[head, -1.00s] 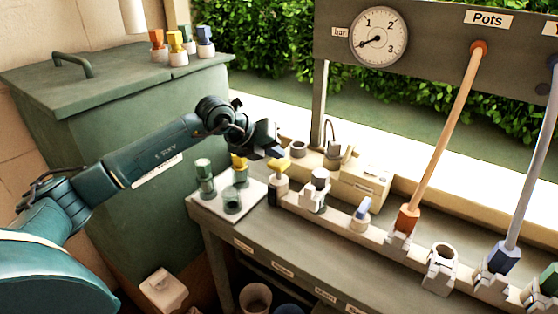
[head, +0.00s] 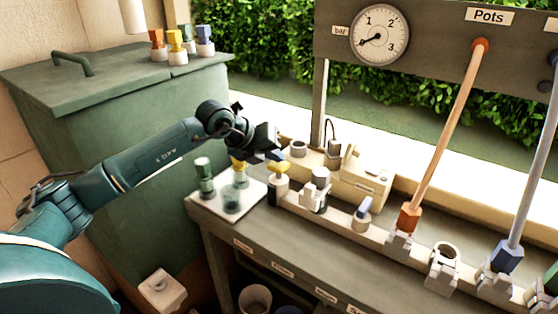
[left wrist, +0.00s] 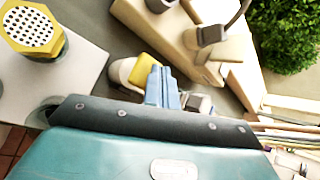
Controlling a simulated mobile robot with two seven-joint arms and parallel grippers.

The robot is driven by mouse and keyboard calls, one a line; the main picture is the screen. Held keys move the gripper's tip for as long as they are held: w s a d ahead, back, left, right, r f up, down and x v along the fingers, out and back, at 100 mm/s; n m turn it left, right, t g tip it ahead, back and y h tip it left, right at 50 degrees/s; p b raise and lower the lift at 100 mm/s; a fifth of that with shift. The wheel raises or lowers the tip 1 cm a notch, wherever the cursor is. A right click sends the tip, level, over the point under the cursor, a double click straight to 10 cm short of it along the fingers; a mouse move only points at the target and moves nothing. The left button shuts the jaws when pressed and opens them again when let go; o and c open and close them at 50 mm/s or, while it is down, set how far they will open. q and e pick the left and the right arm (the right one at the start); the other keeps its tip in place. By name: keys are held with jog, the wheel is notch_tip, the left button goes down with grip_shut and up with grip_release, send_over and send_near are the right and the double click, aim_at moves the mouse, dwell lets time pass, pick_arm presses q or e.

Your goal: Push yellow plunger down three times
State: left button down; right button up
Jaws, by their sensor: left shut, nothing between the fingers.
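The yellow plunger (head: 278,168) sits on a pale round base at the left end of the pale rail. In the left wrist view its yellow top (left wrist: 143,68) shows just left of the fingers. My left gripper (head: 277,155) is shut and empty, with its blue fingertips just above and beside the plunger top. Its fingers (left wrist: 162,84) overlap part of the plunger in the left wrist view. I cannot tell whether they touch it. My right gripper is not in view.
Left of the plunger, a white tray (head: 213,214) holds small containers, one with a yellow perforated cap (left wrist: 30,28). Right of it, the rail carries a white fitting (head: 315,190), a blue-topped part (head: 363,207) and an orange-ended rod (head: 440,140). A gauge (head: 379,36) hangs above.

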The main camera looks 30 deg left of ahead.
aim_at(276, 165)
pick_arm(q)
jog(key=shift+f+b, duration=0.4)
jog(key=shift+f, duration=0.2)
dwell(0.3)
jog(key=shift+r+p, duration=0.8)
jog(key=shift+r, duration=0.4)
notch_tip(276, 165, up, 6)
jog(key=p, duration=0.4)
dwell(1.5)
jog(key=shift+d, duration=0.1)
dwell(0.7)
